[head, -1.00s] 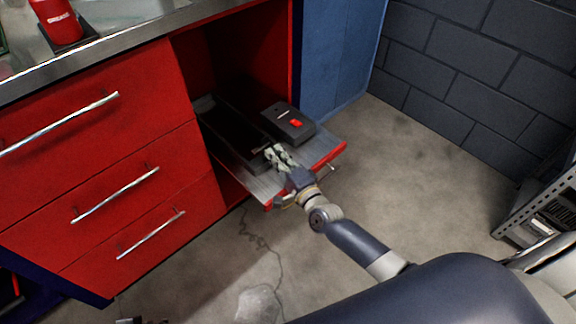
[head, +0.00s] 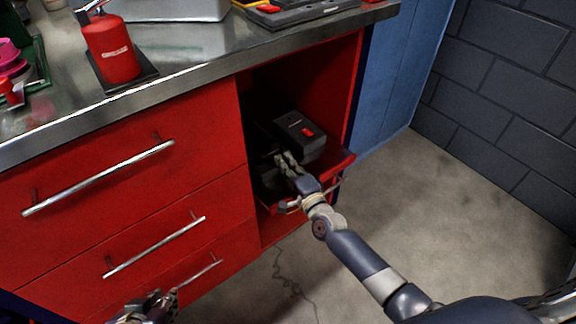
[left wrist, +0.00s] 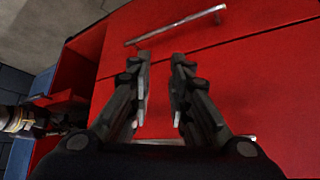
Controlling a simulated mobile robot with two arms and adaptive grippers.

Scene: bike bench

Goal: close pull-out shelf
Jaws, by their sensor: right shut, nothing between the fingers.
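The pull-out shelf (head: 337,172), with a red front lip and a metal handle, sits low in the open bay of the red cabinet. It is mostly inside, and its lip still stands a little out of the bay. A dark case with a red switch (head: 303,137) rests on it. My right gripper (head: 284,160) is shut and empty, over the shelf beside the case, its wrist above the lip. Whether its fingers touch anything is unclear. My left gripper (head: 150,306) is low before the drawers; the left wrist view shows its fingers (left wrist: 160,80) apart and empty.
Red drawers with bar handles (head: 155,248) are left of the bay. A blue panel (head: 392,80) and block wall (head: 500,100) are at right. The floor (head: 440,220) before the wall is clear.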

